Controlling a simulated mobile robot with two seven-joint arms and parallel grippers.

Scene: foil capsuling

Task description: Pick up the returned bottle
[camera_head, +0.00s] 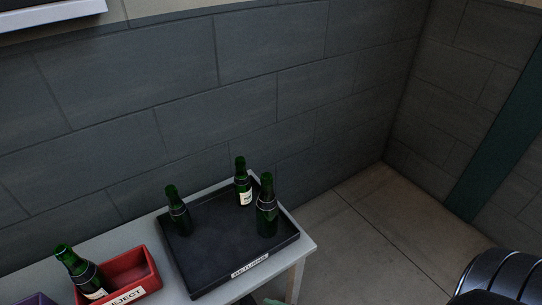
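A black tray (213,249) with a white label (250,266), which seems to read RETURNS, sits on a pale table. Three dark green bottles stand upright in it: one at the left (177,212), one at the back (242,184) with a white label, and one at the right (267,208). The frame does not show which one is the returned bottle. Neither of my grippers is in view.
The table (177,279) stands by a grey block wall (190,115). Left of the tray, a red bin (147,270) labelled REJECT holds a tilted green bottle (79,267). A purple container (37,299) is partly cut off. Open floor (375,240) lies to the right.

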